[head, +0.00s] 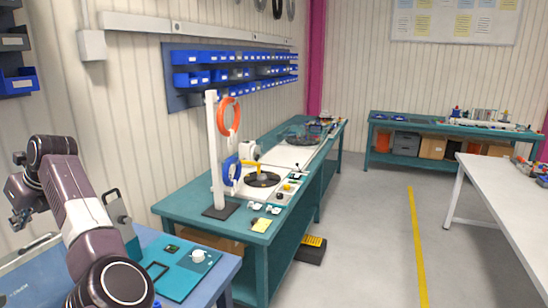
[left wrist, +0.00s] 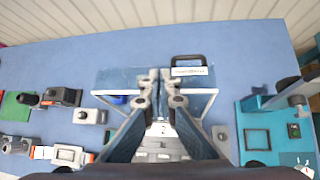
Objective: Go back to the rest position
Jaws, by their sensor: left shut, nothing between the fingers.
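My left arm comes in from the left in the head view, folded up above the near blue workbench. Its gripper (head: 20,218) hangs at the far left edge of that view. In the left wrist view the two fingers of the left gripper (left wrist: 159,90) meet at their tips with nothing between them. Below them is the blue bench top (left wrist: 130,55), with a blue case with a black handle (left wrist: 188,62) just past the fingers. The fingers hide part of that case. My right gripper is not in view.
A teal tray (head: 187,272) with a white knob lies on the near bench. Small devices (left wrist: 62,97) stand at the left in the wrist view. A teal bench with an orange reel (head: 228,117) on a white post stands beyond. Grey floor (head: 375,230) lies open at the right.

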